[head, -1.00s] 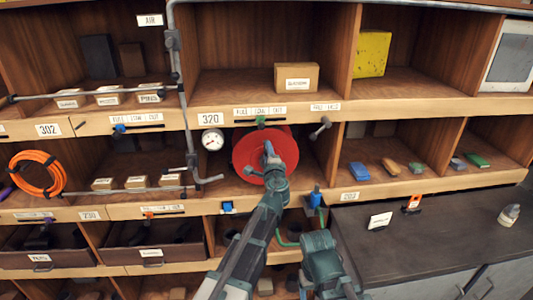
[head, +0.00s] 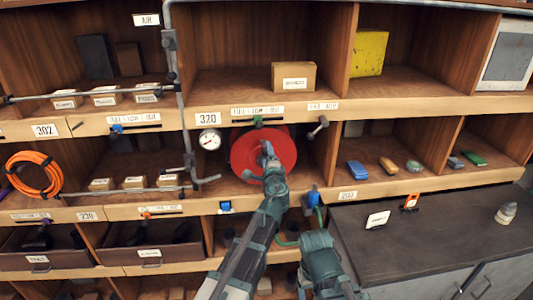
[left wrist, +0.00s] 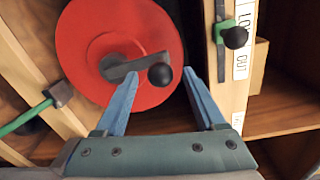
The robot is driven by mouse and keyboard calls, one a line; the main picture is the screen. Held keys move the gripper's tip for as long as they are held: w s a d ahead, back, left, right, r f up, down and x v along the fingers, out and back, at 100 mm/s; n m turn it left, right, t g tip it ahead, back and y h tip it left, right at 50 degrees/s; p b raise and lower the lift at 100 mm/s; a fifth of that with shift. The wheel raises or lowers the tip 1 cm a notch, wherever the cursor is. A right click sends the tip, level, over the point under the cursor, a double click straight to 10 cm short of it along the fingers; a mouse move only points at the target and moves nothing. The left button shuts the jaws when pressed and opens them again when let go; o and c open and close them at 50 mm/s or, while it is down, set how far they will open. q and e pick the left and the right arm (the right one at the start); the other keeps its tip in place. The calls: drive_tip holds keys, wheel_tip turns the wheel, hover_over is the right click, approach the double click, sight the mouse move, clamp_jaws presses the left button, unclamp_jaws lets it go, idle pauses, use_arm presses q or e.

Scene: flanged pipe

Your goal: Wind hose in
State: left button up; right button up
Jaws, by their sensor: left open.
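A red hose reel (head: 284,143) sits in the middle compartment of the shelf. Its face and grey crank arm (left wrist: 125,70) show in the left wrist view. The crank's black knob (left wrist: 160,75) lies between the fingertips of my left gripper (left wrist: 162,80), with a gap to each finger. The gripper is open; in the head view it (head: 268,150) covers part of the reel. A green hose (head: 287,241) shows below the reel, partly hidden by my arms. In the left wrist view, a green piece with a dark end block (left wrist: 60,94) lies left of the reel. My right gripper is not visible.
A pressure gauge (head: 209,140) and grey pipe (head: 182,90) stand left of the reel. A green slider (left wrist: 235,37) with a black knob sits on the shelf edge beside it. An orange coil (head: 35,174) lies far left. A dark worktop (head: 440,225) is at right.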

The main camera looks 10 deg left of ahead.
use_arm(q)
drive_tip(key=v, duration=1.1)
drive_tip(key=shift+s, duration=0.35)
drive_tip(key=shift+d+r, duration=0.1)
drive_tip(key=s+a+f+n+g+y, duration=0.35)
drive_tip(key=a+f+n+g, duration=0.35)
drive_tip(key=a+f+n, duration=0.3)
drive_tip(key=s+a+f+n+g+h, duration=0.2)
drive_tip(key=s+f+n+g+h, duration=0.25)
drive_tip(key=s+f, duration=0.3)
drive_tip(key=s+d+f+m+g+h+b, duration=0.1)
drive_tip(key=s+d+f+g+h+b, duration=0.1)
drive_tip(key=s+d+f+g+b, duration=0.3)
drive_tip(key=s+d+f+b, duration=0.3)
drive_tip(key=s+d+f, duration=0.4)
drive_tip(key=d, duration=0.3)
drive_tip(key=shift+s+d+m+g+h, duration=0.15)
drive_tip(key=shift+s+m+g+h, duration=0.2)
drive_tip(key=shift+s, duration=0.45)
